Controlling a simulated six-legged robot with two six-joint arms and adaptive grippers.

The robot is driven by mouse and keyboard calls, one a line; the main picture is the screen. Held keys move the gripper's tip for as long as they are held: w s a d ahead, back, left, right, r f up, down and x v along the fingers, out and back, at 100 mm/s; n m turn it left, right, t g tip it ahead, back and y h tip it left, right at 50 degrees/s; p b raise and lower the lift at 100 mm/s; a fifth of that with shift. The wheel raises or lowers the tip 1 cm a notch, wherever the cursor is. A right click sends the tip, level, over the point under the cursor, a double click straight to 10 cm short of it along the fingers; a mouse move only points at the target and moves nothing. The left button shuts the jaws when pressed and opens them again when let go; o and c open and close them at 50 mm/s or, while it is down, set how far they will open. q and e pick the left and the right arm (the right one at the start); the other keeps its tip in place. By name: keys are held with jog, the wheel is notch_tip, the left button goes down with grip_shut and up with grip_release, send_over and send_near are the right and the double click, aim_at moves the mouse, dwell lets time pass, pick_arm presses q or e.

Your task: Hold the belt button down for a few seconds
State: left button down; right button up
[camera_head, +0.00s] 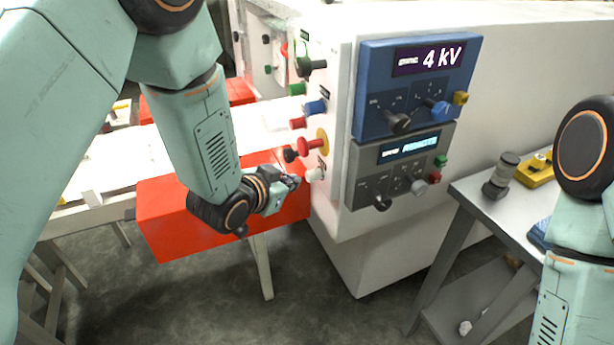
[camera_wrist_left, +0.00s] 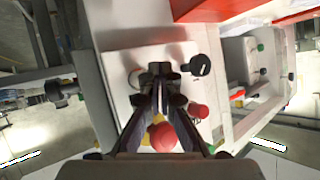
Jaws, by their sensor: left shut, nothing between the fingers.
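A white control panel (camera_head: 340,130) on the end of the machine carries several buttons and knobs. Low on it is a pale round button (camera_head: 313,174), just right of my left gripper (camera_head: 293,182). No readable label tells me that it is the belt button. In the left wrist view my gripper (camera_wrist_left: 160,72) is shut, with nothing between its fingers, and points at the panel. A pale button (camera_wrist_left: 135,78) shows partly beside the fingertips. Whether the fingertips touch or press a button I cannot tell. My right gripper is out of view; only its arm shows at the right.
Above the pale button are a black knob (camera_head: 290,155) and a red mushroom button (camera_head: 310,146) on yellow. A red-sided conveyor (camera_head: 165,220) runs left. Blue (camera_head: 375,80) and grey (camera_head: 362,165) meter boxes hang on the machine's front. A side table (camera_head: 480,205) stands right.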

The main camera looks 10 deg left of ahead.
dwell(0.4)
pick_arm(q)
jog(key=shift+w+d, duration=0.25)
jog(key=shift+d, duration=0.1)
jog(key=shift+w+d+p, duration=0.25)
jog(key=shift+d+p, duration=0.05)
jog(key=shift+d, duration=0.05)
dwell(0.8)
jog(key=shift+a, duration=0.15)
dwell(3.3)
jog(key=shift+s+a, duration=0.5)
jog(key=shift+a, duration=0.1)
jog(key=shift+s+a+p, duration=0.2)
jog(key=shift+s+a, duration=0.5)
jog(key=shift+a, duration=0.35)
jog(key=shift+s+a+p, duration=0.15)
jog(key=shift+s+a, duration=0.55)
jog(key=shift+a, duration=0.3)
